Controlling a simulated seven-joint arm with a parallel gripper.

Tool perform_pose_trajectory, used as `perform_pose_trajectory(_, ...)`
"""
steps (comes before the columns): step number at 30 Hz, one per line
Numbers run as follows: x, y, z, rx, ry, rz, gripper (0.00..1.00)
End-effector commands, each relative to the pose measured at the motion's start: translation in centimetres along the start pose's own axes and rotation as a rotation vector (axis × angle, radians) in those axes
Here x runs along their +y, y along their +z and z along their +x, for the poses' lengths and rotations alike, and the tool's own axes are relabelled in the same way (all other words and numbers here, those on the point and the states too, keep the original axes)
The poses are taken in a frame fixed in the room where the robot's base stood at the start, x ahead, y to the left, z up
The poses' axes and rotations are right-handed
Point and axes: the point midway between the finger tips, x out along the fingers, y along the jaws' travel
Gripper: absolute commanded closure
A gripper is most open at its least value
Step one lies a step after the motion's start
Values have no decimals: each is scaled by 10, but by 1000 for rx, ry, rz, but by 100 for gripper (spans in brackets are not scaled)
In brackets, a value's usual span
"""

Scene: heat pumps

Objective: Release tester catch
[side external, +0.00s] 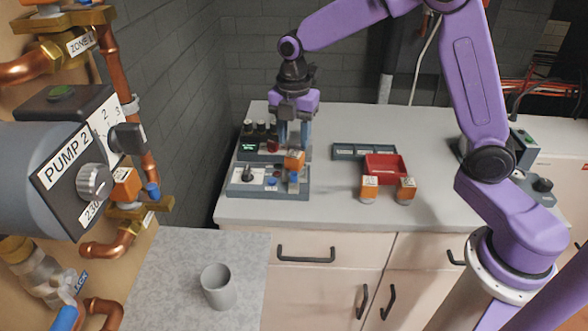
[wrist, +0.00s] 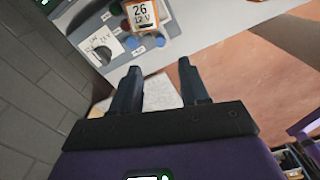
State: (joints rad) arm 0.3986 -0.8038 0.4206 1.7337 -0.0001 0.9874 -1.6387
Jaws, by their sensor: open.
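The tester (side external: 240,187) is a grey box on the bench with a dial, a blue button and an orange-and-white module (side external: 294,160) standing at its right side. In the wrist view the module (wrist: 143,16) is labelled 26 and 12 V. Two blue parts show beside it there, a nearer one (wrist: 131,43) and one close to the module (wrist: 160,42); I cannot tell which is the catch. My gripper (side external: 294,143) points down above the tester, close to the module. Its fingers (wrist: 158,67) are open, with nothing between them; the module lies beyond the fingertips in that view.
A red tray (side external: 385,160) and two orange modules, left (side external: 370,188) and right (side external: 405,190), sit to the tester's right. A grey rack (side external: 348,151) is behind. Pump 2 (side external: 45,180) with copper pipes is at the left. A grey cup (side external: 217,288) stands in front.

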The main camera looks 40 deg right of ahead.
Motion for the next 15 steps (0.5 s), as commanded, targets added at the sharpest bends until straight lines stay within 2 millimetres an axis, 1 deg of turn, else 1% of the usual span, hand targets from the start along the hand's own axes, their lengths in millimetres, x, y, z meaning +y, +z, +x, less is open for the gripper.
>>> perform_pose_trajectory(1, -1, 0, 11, 0, -6, 1, 55)
perform_pose_trajectory(9, -1, 0, 61, 0, -6, 2, 55)
perform_pose_trajectory(15, -1, 0, 89, 0, -3, 1, 55)
